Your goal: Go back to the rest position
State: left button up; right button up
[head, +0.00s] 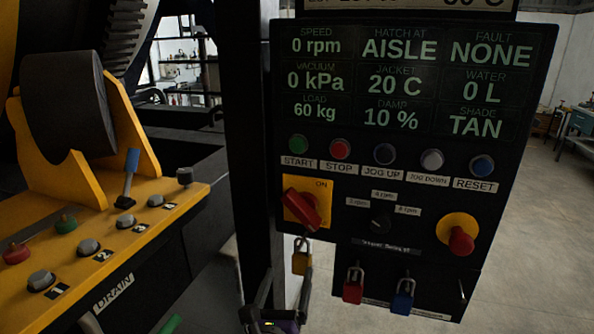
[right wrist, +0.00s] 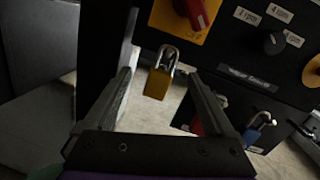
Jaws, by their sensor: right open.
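My right gripper (head: 284,284) is at the bottom of the head view, below the left part of the control panel (head: 400,226). Its two fingers are spread with nothing gripped. A yellow padlock (head: 301,256) hangs from the red rotary switch (head: 303,207) on its yellow plate, just above the fingertips. In the right wrist view the padlock (right wrist: 157,84) shows between the two open fingers; I cannot tell whether either touches it. My left gripper is not in view.
A red padlock (head: 353,291) and a blue padlock (head: 402,302) hang along the panel's lower edge. A red stop knob (head: 461,241) sticks out at the right. A dark post (head: 246,140) stands left of the panel, with a yellow lever console (head: 120,225) beyond. Open floor (head: 530,200) lies at right.

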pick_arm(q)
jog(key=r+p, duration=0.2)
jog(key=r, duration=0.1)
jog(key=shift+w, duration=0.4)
pick_arm(e)
jog(key=s+d+f+n+g+y, duration=0.1)
jog(key=s+d+f+n+g, duration=0.5)
jog(key=n, duration=1.1)
jog(key=s+d+f+n+g+y, duration=0.2)
jog(key=s+d+f+n+g, duration=0.5)
jog(key=s+d+f+n, duration=0.7)
jog(key=s+n, duration=0.2)
jog(key=n, duration=0.2)
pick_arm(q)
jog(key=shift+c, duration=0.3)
